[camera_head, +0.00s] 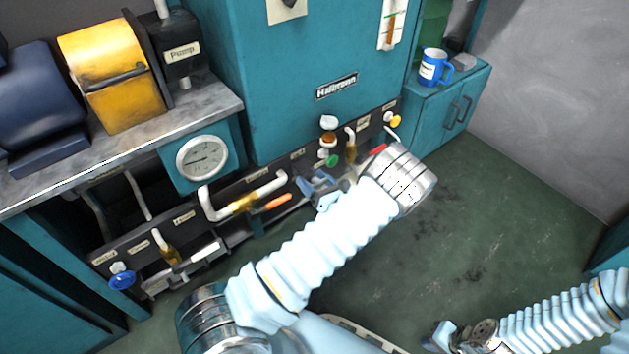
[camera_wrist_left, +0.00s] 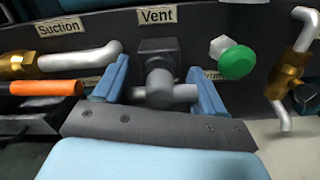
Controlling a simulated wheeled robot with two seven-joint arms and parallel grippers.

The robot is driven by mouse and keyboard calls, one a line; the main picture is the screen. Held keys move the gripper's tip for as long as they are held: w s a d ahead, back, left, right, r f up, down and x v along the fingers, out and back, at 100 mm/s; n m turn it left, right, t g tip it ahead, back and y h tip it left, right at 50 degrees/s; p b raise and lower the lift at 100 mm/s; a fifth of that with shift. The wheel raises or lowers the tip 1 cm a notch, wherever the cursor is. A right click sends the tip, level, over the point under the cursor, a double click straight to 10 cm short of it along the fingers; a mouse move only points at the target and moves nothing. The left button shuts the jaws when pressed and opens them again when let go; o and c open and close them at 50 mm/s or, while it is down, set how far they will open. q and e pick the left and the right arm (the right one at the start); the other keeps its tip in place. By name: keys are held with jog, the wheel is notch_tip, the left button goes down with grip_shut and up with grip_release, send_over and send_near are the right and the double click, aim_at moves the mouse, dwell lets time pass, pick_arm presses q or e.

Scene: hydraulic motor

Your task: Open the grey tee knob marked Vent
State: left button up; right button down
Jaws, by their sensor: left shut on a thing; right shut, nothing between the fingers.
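The grey tee knob (camera_wrist_left: 160,92) sits on the dark panel under the label Vent (camera_wrist_left: 157,16) in the left wrist view. Its crossbar lies about level. My left gripper (camera_wrist_left: 160,95) has one blue finger at each end of the crossbar and is shut on it. In the head view my left gripper (camera_head: 319,186) is at the panel and mostly hides the knob. My right gripper (camera_head: 438,338) is shut and empty, low at the right over the floor.
A green knob (camera_wrist_left: 237,62) is close right of the left gripper. An orange-handled lever (camera_wrist_left: 42,88) and a Suction pipe (camera_wrist_left: 82,62) are close on its left. A brass valve (camera_wrist_left: 287,80) is further right. The floor (camera_head: 480,220) is clear at the right.

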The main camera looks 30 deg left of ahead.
pick_arm(q)
jog(key=shift+n, duration=0.3)
jog(key=n+b, duration=0.1)
jog(key=n, duration=0.3)
jog(key=shift+f, duration=0.1)
jog(key=n+b, duration=0.2)
jog(key=n, duration=0.3)
jog(key=n+b, duration=0.1)
jog(key=n, duration=0.3)
jog(key=shift+d+f+b, duration=0.1)
jog(key=shift+b, duration=0.3)
jog(key=shift+n+b, duration=1.05)
jog(key=shift+n, duration=1.05)
jog(key=o, duration=0.9)
jog(key=p+v, duration=0.1)
jog(key=v, duration=1.2)
jog(key=shift+s+d+p, duration=0.25)
jog(key=shift+d+p, duration=0.1)
